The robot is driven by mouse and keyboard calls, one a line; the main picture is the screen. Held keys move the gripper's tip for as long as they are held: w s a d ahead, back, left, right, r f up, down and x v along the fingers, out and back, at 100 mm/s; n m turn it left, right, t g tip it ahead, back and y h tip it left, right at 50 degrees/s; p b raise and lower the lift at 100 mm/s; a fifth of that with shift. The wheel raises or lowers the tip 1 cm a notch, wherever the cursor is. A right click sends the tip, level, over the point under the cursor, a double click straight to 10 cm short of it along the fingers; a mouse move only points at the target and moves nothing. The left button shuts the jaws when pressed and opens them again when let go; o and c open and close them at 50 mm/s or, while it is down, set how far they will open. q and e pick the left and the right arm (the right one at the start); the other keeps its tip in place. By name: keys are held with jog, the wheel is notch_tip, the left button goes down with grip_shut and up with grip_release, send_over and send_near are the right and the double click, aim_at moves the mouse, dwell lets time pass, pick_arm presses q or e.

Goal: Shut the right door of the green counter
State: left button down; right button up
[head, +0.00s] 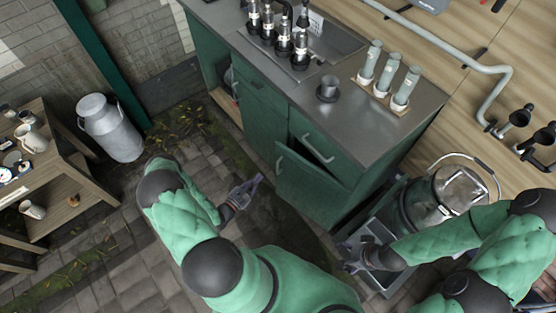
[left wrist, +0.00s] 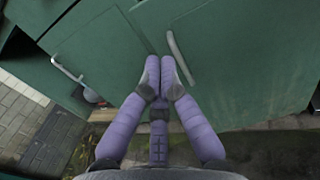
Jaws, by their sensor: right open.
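The green counter (head: 395,140) has a grey metal top. Its right door (head: 310,190) stands ajar, with a dark gap along its top edge below the drawer front (head: 340,160). The door's upright handle (head: 279,165) is near its left edge. In the left wrist view the door panel (left wrist: 245,60) and its handle (left wrist: 178,57) are just beyond the fingers. My left gripper (head: 252,184) is left of the door, fingertips together and empty (left wrist: 160,75); contact with the door cannot be told. My right gripper (head: 352,258) is open and empty, low to the right of the door.
A grey crate (head: 380,284) and a metal-lidded container (head: 455,195) stand right of the counter. A milk churn (head: 108,128) and a wooden shelf (head: 60,165) are at left. Bottles in holders and a dark cup (head: 328,88) stand on top.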

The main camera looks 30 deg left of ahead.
aim_at(282, 152)
pick_arm(q)
jog(key=w+b, duration=0.1)
jog(key=w, duration=0.3)
jog(key=w+d+b, duration=0.1)
jog(key=w, duration=0.4)
jog(key=w+d+b, duration=0.1)
jog(key=w, duration=0.3)
jog(key=shift+w+f, duration=0.1)
jog(key=shift+w, duration=0.25)
pick_arm(e)
notch_tip(282, 152, down, 4)
jog(key=shift+r, duration=0.25)
